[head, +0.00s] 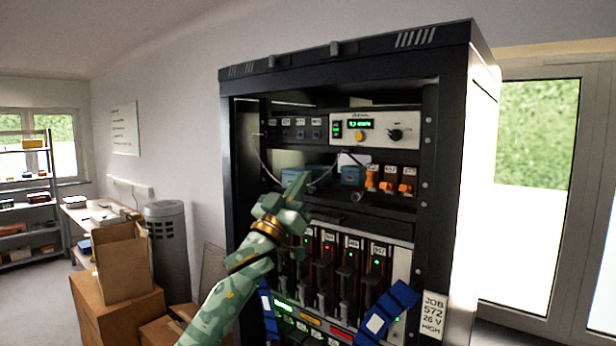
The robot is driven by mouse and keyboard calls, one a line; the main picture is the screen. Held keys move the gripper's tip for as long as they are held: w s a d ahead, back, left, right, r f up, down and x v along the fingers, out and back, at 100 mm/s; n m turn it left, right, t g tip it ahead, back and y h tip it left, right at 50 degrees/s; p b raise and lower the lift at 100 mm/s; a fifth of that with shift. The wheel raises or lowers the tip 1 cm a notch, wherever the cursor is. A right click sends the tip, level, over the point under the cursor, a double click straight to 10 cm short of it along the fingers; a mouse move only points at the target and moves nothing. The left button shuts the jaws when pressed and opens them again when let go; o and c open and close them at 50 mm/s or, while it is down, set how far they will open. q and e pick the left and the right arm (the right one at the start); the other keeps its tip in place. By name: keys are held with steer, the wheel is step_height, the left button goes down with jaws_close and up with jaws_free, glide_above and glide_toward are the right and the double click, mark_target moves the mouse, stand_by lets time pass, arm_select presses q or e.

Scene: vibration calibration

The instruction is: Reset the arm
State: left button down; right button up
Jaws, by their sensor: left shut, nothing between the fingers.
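My left arm, in mottled green, rises from the bottom of the head view in front of the black equipment rack (455,150). My left gripper (303,180) is shut and empty, in front of the rack's middle shelf. Whether it touches anything there I cannot tell. It hides part of the shelf and the left edge of the module row below. My right gripper is not in view.
The rack holds a panel with a green display (360,124), orange connectors (388,183) and several modules with red and green lights. Blue strap-like pieces (390,308) show low in front. Cardboard boxes (115,290) and a grey cylinder (168,245) stand left.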

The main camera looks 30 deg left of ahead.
arm_select(q)
steer(key=shift+w+f, duration=0.2)
steer(key=shift+f, duration=0.1)
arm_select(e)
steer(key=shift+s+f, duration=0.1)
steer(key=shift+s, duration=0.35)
arm_select(q)
steer(key=shift+s, duration=0.15)
